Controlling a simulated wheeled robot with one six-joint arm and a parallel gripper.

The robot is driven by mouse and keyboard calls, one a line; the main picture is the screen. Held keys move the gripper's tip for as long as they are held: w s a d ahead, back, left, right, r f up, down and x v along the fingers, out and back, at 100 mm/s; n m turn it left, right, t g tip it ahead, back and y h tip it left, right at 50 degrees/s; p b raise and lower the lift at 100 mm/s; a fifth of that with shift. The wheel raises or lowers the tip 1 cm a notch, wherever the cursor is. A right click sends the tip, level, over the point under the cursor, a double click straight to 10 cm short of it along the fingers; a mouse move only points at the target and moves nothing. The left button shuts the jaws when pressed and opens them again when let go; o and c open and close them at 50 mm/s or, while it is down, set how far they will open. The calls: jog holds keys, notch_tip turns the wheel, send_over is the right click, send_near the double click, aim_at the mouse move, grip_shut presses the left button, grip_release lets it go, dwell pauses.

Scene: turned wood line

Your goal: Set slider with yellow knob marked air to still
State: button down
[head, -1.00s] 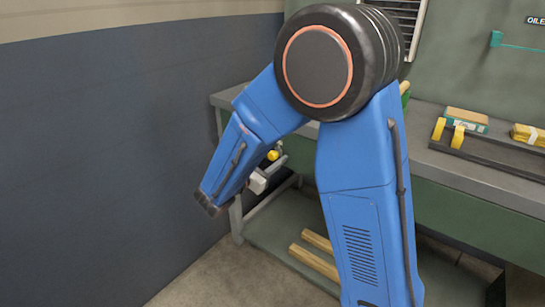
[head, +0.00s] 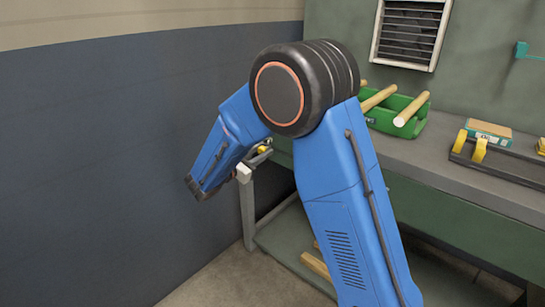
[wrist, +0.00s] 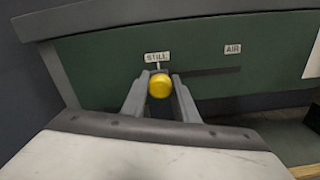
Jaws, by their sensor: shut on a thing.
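The yellow knob (wrist: 160,86) of the slider sits between the two fingers of my gripper (wrist: 159,92) in the wrist view. My gripper is shut on it. The knob stands just below the label STILL (wrist: 157,57), at the left end of a dark slot (wrist: 205,71). The label AIR (wrist: 232,48) is at the right end of the slot, with no knob under it. In the head view my gripper (head: 257,154) is at the bench's left end, and the yellow knob (head: 262,150) shows small there.
The slot is in a green panel (wrist: 110,75) under the grey bench top (head: 450,178). A green tray (head: 385,125) with wooden rods stands on the bench. A dark rack with yellow parts (head: 478,150) lies further right. A dark wall is close on the left.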

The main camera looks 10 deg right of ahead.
jog(key=shift+w+a+r, duration=0.1)
jog(key=shift+w+a, duration=0.05)
jog(key=shift+w, duration=0.05)
jog(key=c, duration=1.4)
grip_release()
jog(key=shift+w+a, duration=0.1)
jog(key=shift+c, duration=0.2)
jog(key=v, duration=1.7)
jog(key=shift+s+a, duration=0.15)
jog(key=shift+s, duration=0.05)
